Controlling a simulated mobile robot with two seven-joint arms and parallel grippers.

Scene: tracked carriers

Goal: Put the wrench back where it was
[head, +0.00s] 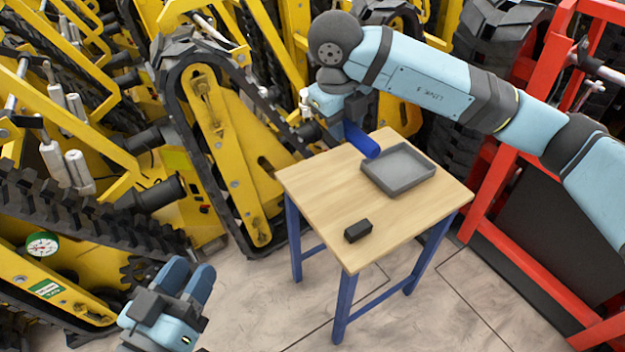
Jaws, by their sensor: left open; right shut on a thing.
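My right gripper (340,118) is above the back edge of the wooden table (310,185), near the yellow tracked carrier. It is shut on what looks like the wrench (362,141). Only a rounded blue handle shows clearly, slanting down toward the grey tray (421,181); the rest is hidden by the gripper and the arm or lost against the dark track. The tray on the table looks empty. My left gripper (188,278) is open and empty, low at the left, apart from the table.
A small black block (358,231) lies near the table's front. Yellow tracked carriers (225,150) crowd the left and back. A red frame (490,195) stands at the right. The floor (270,310) in front of the table is clear.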

